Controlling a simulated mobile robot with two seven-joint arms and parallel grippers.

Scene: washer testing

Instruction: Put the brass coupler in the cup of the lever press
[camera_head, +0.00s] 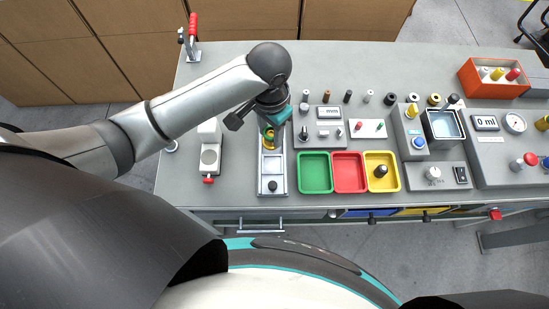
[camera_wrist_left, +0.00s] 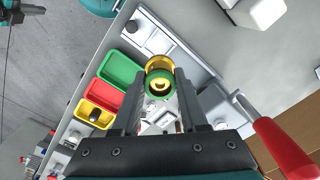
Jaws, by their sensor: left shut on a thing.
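A brass coupler (camera_wrist_left: 159,64) with a green band is between the fingers of my left gripper (camera_wrist_left: 160,90) in the left wrist view. In the head view my left gripper (camera_head: 270,131) is over the far end of a pale compartment tray (camera_head: 261,184), shut on the coupler. Whether the coupler touches the tray is unclear. A red lever handle (camera_head: 193,24) stands at the table's far left, apparently the lever press; it also shows in the wrist view (camera_wrist_left: 284,148). My arm hides part of the table there, and I cannot make out the cup.
A white device (camera_head: 208,154) with a red knob stands left of the tray. Green (camera_head: 314,174), red (camera_head: 349,174) and yellow (camera_head: 381,160) bins lie to the right. Small parts stand in a row behind them. An orange box (camera_head: 494,88) is far right. The back middle is clear.

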